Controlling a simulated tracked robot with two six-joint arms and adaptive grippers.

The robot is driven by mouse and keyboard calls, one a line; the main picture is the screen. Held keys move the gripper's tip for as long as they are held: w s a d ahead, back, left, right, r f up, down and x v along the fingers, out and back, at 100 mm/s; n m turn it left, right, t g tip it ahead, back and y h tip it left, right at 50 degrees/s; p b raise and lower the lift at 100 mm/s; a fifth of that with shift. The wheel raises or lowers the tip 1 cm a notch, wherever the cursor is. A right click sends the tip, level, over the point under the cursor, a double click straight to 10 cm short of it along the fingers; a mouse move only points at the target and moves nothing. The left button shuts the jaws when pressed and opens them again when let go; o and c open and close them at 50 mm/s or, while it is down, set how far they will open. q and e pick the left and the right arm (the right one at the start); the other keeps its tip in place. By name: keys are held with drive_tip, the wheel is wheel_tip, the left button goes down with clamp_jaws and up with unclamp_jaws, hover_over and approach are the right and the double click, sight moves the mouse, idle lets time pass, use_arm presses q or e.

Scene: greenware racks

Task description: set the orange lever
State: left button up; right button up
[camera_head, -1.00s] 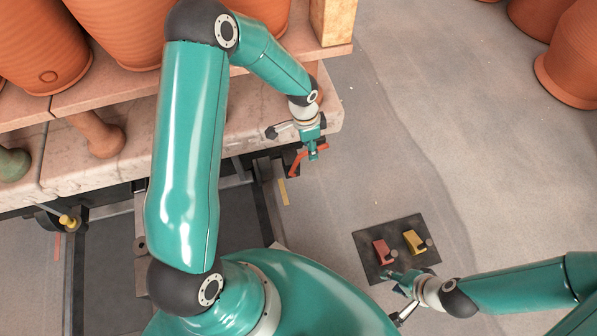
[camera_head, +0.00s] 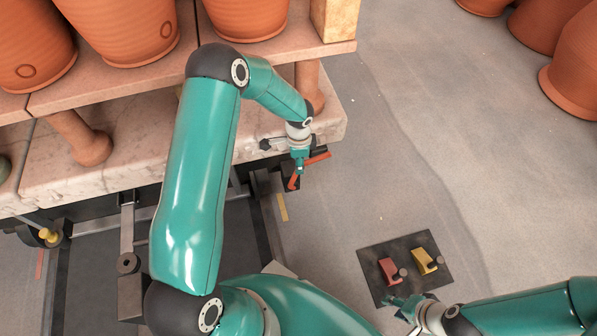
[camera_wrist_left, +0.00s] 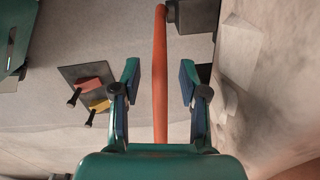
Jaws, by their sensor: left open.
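The orange lever (camera_head: 317,158) sticks out at the right end of the rack's lower frame, under the stone slab. It also shows in the left wrist view (camera_wrist_left: 160,75) as a long bar running up between my fingers. My left gripper (camera_head: 299,172) is over the lever, with its two fingers apart, one on each side of the bar in the left wrist view (camera_wrist_left: 157,88). Neither finger visibly touches it. My right gripper (camera_head: 396,302) is low at the near edge of a dark mat; its finger gap is too small to judge.
The dark mat (camera_head: 378,262) on the floor bears a red block (camera_head: 389,270) and a yellow block (camera_head: 423,261). Terracotta pots (camera_head: 125,30) stand on the rack shelf (camera_head: 85,92). More pots (camera_head: 575,70) stand at the far right.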

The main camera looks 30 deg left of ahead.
use_arm(q)
wheel_tip(320, 180, down, 5)
drive_tip(key=shift+a+f+b, duration=0.1)
drive_tip(key=shift+f+b, duration=0.05)
drive_tip(key=shift+b, duration=0.45)
clamp_jaws()
